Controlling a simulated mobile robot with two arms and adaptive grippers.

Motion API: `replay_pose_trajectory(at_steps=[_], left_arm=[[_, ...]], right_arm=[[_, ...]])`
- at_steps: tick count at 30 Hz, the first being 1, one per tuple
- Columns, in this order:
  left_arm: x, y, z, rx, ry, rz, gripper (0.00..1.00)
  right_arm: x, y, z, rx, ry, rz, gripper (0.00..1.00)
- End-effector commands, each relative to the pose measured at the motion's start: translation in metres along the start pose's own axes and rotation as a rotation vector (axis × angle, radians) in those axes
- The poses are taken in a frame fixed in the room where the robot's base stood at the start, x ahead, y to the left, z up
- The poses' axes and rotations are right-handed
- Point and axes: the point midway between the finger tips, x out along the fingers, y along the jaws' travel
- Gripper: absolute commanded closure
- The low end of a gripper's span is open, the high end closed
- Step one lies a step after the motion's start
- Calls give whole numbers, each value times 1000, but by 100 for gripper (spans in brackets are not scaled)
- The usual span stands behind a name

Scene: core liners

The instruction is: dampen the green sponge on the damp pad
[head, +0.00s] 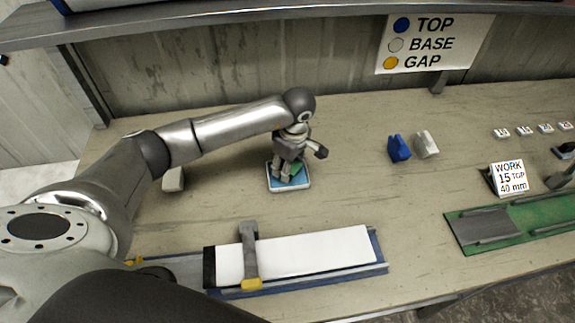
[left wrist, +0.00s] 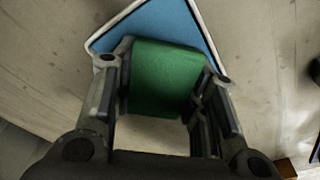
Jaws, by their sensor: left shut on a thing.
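The green sponge (left wrist: 165,78) is between the fingers of my left gripper (left wrist: 165,100) in the left wrist view, and the gripper is shut on it. In the head view, my left gripper (head: 286,170) points down over the damp pad (head: 299,185), a blue pad with a white rim. Only a bit of the green sponge (head: 297,168) shows there beside the fingers. The damp pad also shows in the left wrist view (left wrist: 160,27), behind the sponge. I cannot tell whether the sponge touches the pad. My right gripper is not in view.
A blue block (head: 399,149) and a light grey block (head: 427,145) stand to the right of the pad. A blue tray (head: 379,262) with a white core liner (head: 310,256) lies in front. A green tray (head: 525,220) and a work sign (head: 509,178) are at the right.

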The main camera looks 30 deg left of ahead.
Motion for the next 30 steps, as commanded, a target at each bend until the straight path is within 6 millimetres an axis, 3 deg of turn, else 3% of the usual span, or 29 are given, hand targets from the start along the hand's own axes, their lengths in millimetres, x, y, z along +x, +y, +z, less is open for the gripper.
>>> replay_pose_trajectory(at_steps=[24,30], left_arm=[[-64,0,-8,0,1,0,79],[-69,0,-8,1,0,0,79]], right_arm=[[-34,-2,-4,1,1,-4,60],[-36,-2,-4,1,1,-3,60]])
